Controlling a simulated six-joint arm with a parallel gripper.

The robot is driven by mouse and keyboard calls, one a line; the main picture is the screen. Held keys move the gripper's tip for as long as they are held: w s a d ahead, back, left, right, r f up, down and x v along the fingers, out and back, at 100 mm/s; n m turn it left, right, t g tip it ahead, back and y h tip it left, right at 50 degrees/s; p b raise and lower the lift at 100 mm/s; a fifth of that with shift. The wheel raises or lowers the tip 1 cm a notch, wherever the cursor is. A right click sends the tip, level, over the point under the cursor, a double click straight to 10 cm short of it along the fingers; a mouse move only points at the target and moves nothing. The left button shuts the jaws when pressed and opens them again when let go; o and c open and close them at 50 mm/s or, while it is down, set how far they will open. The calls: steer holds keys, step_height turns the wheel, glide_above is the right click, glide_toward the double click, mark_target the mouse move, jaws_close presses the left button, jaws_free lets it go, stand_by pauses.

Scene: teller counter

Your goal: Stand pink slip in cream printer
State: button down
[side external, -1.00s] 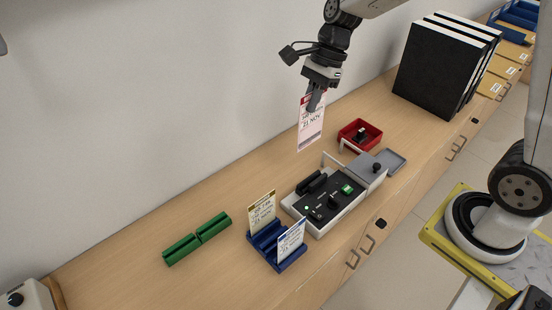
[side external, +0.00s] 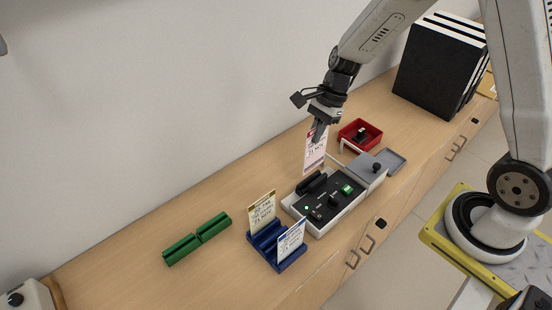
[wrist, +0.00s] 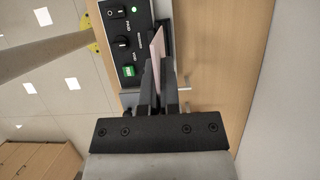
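The pink slip (side external: 315,153) hangs upright from my gripper (side external: 318,131) in the side external view, and its lower edge is close above the back of the printer. In the wrist view the pink slip (wrist: 157,48) shows edge-on between the fingers of my gripper (wrist: 152,70), which are shut on it. The cream printer (side external: 325,225) has a black top panel with knobs, a green button and black slot holders (side external: 311,182) along its back. Its panel also shows in the wrist view (wrist: 123,28). I cannot tell whether the slip touches the slot holders.
A blue rack (side external: 268,258) with a yellow-topped and a blue-topped slip stands left of the printer. A green holder (side external: 197,238) lies farther left. A red tray (side external: 373,133) and a grey tray (side external: 394,158) sit at right. Black binders (side external: 437,75) stand at the back.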

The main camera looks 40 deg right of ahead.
mark_target(313, 155)
steer(key=shift+f, duration=0.15)
steer(key=shift+f, duration=1.85)
steer(key=shift+f, duration=1.9)
steer(key=c, duration=0.8)
jaws_free()
steer(key=shift+o, duration=0.2)
steer(key=shift+r, duration=0.1)
step_height(313, 155, up, 7)
stand_by(0.4)
steer(key=shift+s, duration=0.1)
